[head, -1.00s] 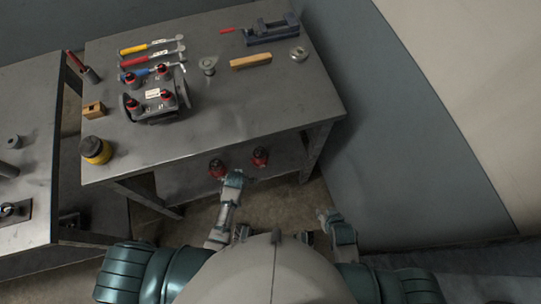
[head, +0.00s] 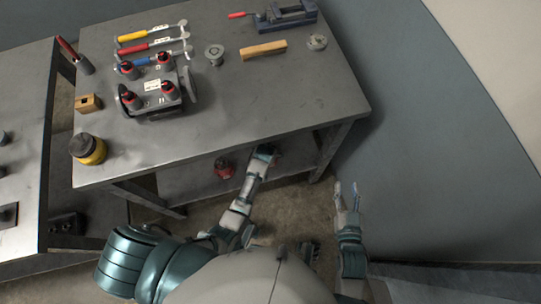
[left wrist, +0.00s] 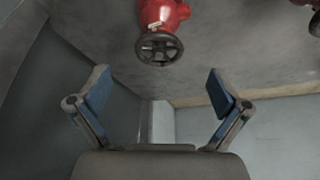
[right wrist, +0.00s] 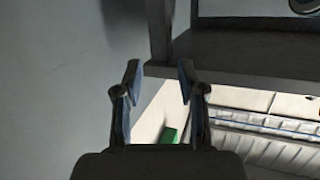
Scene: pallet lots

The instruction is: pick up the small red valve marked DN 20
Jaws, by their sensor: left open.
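One red valve with a dark top (head: 224,168) stands on the lower shelf of the near table. In the left wrist view a red valve with a black handwheel (left wrist: 160,18) is just beyond my left gripper. It carries a small pale label that I cannot read. Another red valve (left wrist: 314,4) is cut off at that view's right edge. My left gripper (left wrist: 152,88) is open and empty, short of the first valve; in the head view it reaches under the tabletop (head: 264,152). My right gripper (head: 346,186) is open and empty, off to the right of the table; its fingers show apart in the right wrist view (right wrist: 158,72).
The grey tabletop (head: 260,100) overhangs the shelf. On it are a large valve assembly (head: 158,98), a yellow-banded jar (head: 88,148), a wooden bar (head: 263,50), a vise (head: 286,14) and several coloured-handled tools. A table leg (head: 326,155) stands right of my left gripper.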

